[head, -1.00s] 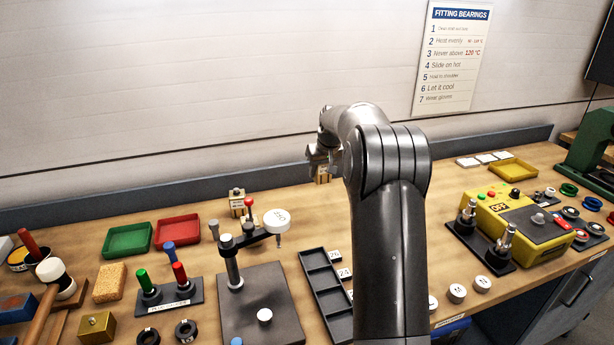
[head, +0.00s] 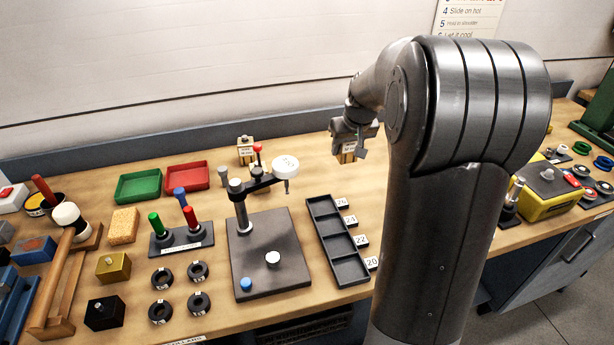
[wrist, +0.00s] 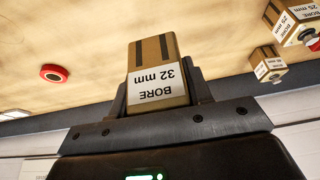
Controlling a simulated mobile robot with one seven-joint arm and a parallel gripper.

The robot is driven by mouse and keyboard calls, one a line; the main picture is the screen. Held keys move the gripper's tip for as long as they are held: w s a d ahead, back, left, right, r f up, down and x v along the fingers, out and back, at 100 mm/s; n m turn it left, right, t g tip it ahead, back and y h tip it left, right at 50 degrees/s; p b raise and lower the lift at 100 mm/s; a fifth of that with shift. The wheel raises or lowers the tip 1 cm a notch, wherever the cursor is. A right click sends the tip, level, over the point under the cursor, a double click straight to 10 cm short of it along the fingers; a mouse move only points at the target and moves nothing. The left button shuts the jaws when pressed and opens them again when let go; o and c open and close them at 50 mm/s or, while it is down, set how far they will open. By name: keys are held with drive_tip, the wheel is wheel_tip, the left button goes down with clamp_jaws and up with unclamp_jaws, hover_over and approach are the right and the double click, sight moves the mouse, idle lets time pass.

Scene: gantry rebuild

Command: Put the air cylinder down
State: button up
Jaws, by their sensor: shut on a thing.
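The air cylinder (wrist: 158,72) shows in the wrist view as a tan, dark-banded block with a white label reading "BORE 32 mm". My gripper (wrist: 160,92) is shut on it, one finger on each side. In the head view my gripper (head: 352,137) hangs over the back of the bench, and the labelled cylinder (head: 348,158) shows just below it, partly hidden. Whether its underside touches the bench I cannot tell.
A press stand (head: 275,255), a black compartment tray (head: 335,240), a green tray (head: 151,184) and a red tray (head: 186,177) stand left of my arm. A red round thing (wrist: 53,73) lies on the bench. Bare wood surrounds the held cylinder. The back ledge (head: 100,155) is close behind.

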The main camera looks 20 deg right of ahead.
drive_tip(key=w+a+f, duration=0.2)
drive_tip(key=a, duration=0.1)
drive_tip(key=w+a+f, duration=0.2)
drive_tip(key=a, duration=0.1)
drive_tip(key=w+a+f, duration=0.2)
drive_tip(key=a, duration=0.1)
drive_tip(key=shift+w+f, duration=0.3)
drive_tip(key=shift+f, duration=2)
drive_tip(key=shift+f, duration=0.1)
drive_tip(key=o, duration=1.3)
drive_tip(key=shift+f, duration=0.1)
drive_tip(key=v, duration=1.2)
drive_tip(key=shift+r, duration=0.25)
